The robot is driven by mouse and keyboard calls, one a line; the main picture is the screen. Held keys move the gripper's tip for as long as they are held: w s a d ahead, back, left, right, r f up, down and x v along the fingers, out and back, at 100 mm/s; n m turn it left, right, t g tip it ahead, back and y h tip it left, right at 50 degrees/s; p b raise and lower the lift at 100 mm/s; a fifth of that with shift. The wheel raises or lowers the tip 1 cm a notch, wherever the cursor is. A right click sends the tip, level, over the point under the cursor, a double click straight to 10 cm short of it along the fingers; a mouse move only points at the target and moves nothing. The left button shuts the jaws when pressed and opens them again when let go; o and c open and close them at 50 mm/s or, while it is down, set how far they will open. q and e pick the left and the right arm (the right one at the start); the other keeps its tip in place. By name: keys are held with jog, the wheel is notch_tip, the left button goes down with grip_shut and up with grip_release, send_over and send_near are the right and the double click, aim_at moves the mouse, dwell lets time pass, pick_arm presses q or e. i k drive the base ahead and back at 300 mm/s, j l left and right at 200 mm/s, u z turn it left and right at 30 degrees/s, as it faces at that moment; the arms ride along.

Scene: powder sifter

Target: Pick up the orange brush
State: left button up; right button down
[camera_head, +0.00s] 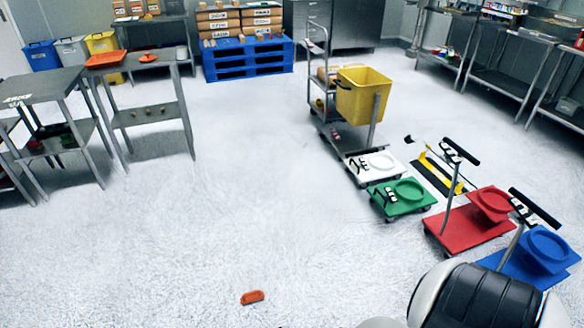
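A small orange object (253,297), which looks like the brush, lies flat on the pale floor at the bottom, left of the middle. Its bristles cannot be made out. Another small orange-red item (148,58) lies on a grey metal table (165,80) at the upper left, beside an orange tray (104,60); it is too small to tell what it is. Neither of my grippers shows. A black and white part of my own body fills the bottom right corner.
Wheeled dollies in white (386,161), green (411,207), red (462,226) and blue (540,278) stand on the right. A yellow bin (363,94) is behind them. A blue pallet (249,60) with boxes is at the back. The floor around the near orange object is clear.

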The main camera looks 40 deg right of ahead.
aim_at(247, 299)
jog(key=z, duration=0.95)
jog(key=i+l+u, duration=0.3)
jog(key=l, duration=0.35)
jog(key=l+u, duration=0.25)
jog(key=l, duration=0.4)
jog(key=l+u, duration=0.3)
jog(key=l, duration=0.4)
